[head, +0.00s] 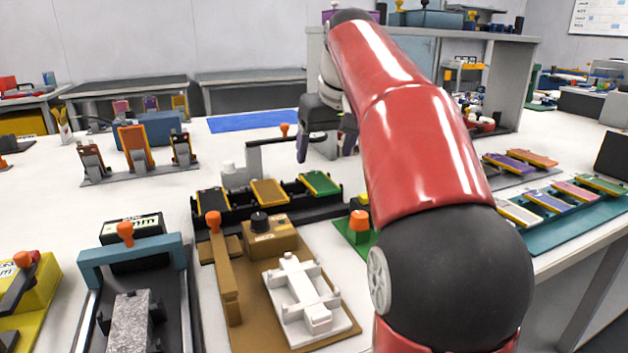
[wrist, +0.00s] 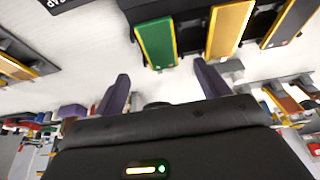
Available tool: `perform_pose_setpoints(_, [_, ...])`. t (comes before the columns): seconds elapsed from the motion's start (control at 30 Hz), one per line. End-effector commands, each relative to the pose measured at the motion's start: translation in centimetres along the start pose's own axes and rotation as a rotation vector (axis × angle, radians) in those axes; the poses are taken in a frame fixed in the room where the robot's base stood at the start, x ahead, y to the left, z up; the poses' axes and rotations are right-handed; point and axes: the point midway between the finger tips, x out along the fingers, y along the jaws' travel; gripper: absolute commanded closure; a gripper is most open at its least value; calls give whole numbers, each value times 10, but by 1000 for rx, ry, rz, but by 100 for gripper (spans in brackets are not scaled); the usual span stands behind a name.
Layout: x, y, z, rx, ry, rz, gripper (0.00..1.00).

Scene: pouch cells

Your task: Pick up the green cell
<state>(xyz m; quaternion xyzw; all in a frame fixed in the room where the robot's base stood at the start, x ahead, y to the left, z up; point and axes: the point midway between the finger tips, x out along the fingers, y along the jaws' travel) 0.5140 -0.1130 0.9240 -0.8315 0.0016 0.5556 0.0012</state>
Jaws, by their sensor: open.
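A green cell (head: 321,184) with yellow edges lies at the right end of a black rack (head: 240,218). The wrist view also shows this green cell (wrist: 157,43) at the top centre, beyond my fingertips. A gold cell (head: 270,192) and a dark cell (head: 212,202) lie to its left in the same rack. My gripper (head: 327,152) is open and empty, above and behind the green cell in the head view. Its two purple-grey fingers (wrist: 162,76) are spread apart in the wrist view. My red arm hides part of the table right of the rack.
A teal tray (head: 560,240) at the right holds several cells, one also green. An orange-knobbed green fixture (head: 358,234) stands just right of the rack. A brown fixture board (head: 250,330) lies in front. A blue mat (head: 252,121) lies behind.

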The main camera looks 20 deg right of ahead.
Motion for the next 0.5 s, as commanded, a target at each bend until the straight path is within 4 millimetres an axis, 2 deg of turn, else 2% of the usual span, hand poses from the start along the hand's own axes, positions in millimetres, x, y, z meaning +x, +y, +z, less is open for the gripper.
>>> perform_pose_setpoints(0.3, [46,-1,6,0,-2,0,25])
perform_pose_setpoints(0.5, [62,-1,5,0,0,0,25])
